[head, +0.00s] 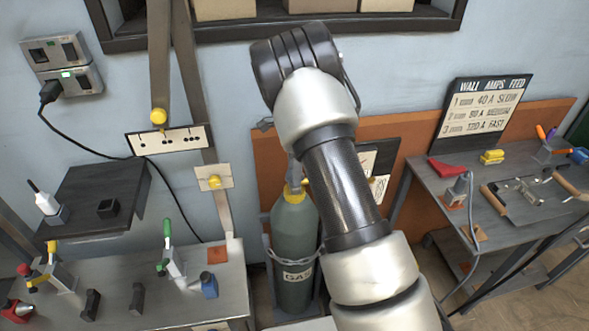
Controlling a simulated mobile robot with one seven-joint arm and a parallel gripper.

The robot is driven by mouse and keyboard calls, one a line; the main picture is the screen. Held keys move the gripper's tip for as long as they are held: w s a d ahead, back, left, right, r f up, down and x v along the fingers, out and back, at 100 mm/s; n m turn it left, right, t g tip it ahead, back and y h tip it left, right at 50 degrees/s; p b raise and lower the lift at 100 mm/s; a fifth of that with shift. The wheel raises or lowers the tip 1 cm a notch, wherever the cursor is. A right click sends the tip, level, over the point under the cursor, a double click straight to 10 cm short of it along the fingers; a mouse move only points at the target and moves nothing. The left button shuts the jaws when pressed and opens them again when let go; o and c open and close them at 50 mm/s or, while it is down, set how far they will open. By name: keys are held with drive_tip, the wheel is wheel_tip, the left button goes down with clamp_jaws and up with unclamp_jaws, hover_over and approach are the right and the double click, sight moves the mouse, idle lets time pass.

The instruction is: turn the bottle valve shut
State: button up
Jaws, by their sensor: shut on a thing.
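The green gas bottle (293,245) stands upright behind my arm, left of it, with a chain around it and a "GAS" label. A yellow collar (293,194) sits at its neck. My arm rises in front and bends at the top, covering part of the bottle top. The visible grey part of my gripper (294,174) is just above the collar, at the valve. It is shut on the valve, but the valve itself and the fingertips are mostly hidden, so the valve's angle cannot be told.
A workbench (225,300) with several clamps stands at left, below a dark shelf (75,215). A right-hand bench (470,205) holds tools and a "WALL AMPS FEED" board (485,105). An orange panel (400,140) is behind the bottle. A black cable (120,160) hangs from a wall socket.

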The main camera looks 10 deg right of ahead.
drive_tip(key=o, duration=1)
drive_tip(key=shift+o, duration=0.2)
wheel_tip(320, 180, up, 18)
drive_tip(key=shift+f, duration=0.25)
drive_tip(key=s+r+n+t+y+p, duration=0.1)
drive_tip(key=s+r+n+t+p, duration=0.15)
drive_tip(key=s+r+n, duration=0.9)
drive_tip(key=s+r+n+t+h+p, duration=0.1)
drive_tip(key=s+n, duration=0.5)
drive_tip(key=s, duration=1.6)
drive_tip(key=shift+s+r+n+t, duration=0.2)
drive_tip(key=shift+r+n+t, duration=0.3)
drive_tip(key=shift+t, duration=0.55)
